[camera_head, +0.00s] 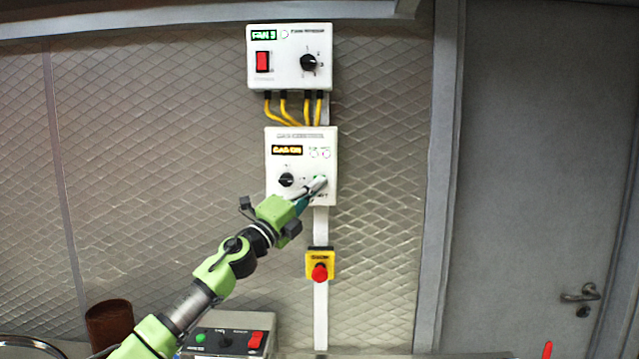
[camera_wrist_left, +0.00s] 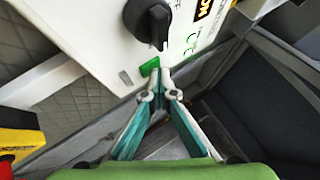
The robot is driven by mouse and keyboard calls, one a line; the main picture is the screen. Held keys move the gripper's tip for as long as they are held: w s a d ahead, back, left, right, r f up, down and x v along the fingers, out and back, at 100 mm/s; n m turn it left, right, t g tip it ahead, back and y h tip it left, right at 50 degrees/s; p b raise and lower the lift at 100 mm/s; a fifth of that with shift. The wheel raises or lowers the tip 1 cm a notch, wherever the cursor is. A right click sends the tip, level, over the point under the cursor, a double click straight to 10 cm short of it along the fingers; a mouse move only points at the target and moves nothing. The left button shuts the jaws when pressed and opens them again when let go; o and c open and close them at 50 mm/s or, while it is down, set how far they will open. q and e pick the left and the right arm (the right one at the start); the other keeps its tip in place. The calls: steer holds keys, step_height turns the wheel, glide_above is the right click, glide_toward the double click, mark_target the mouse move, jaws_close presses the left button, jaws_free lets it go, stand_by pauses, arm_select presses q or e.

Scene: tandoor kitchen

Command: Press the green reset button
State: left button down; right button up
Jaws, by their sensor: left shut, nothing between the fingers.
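The green button (camera_head: 316,178) is at the lower right of the white control box (camera_head: 273,165) on the wall, partly hidden by my left gripper. The left wrist view shows the green button (camera_wrist_left: 149,66) at the box's lower edge. My left gripper (camera_head: 320,184) is shut and empty, its fingertips at the button. In the left wrist view its fingertips (camera_wrist_left: 164,76) meet just beside the button; I cannot tell whether they press it. My right gripper is not in view.
A fan box (camera_head: 290,75) with a red switch hangs above, joined by yellow cables (camera_head: 293,108). A red emergency button (camera_head: 319,272) on a yellow housing is below. A switch panel (camera_head: 232,342) and brown container (camera_head: 109,325) stand low. A grey door (camera_head: 540,150) is right.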

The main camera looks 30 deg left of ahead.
arm_select(q)
steer(key=shift+s+d+f, duration=0.1)
steer(key=shift+s+d, duration=0.2)
steer(key=shift+s, duration=0.35)
steer(key=shift+d, duration=0.1)
steer(key=s, duration=0.1)
steer(key=s+d, duration=0.2)
steer(key=s, duration=0.1)
steer(key=shift+s+d+p, duration=0.1)
steer(key=shift+d+p, duration=0.15)
steer(key=shift+p, duration=0.05)
steer(key=shift+f, duration=0.1)
stand_by(0.5)
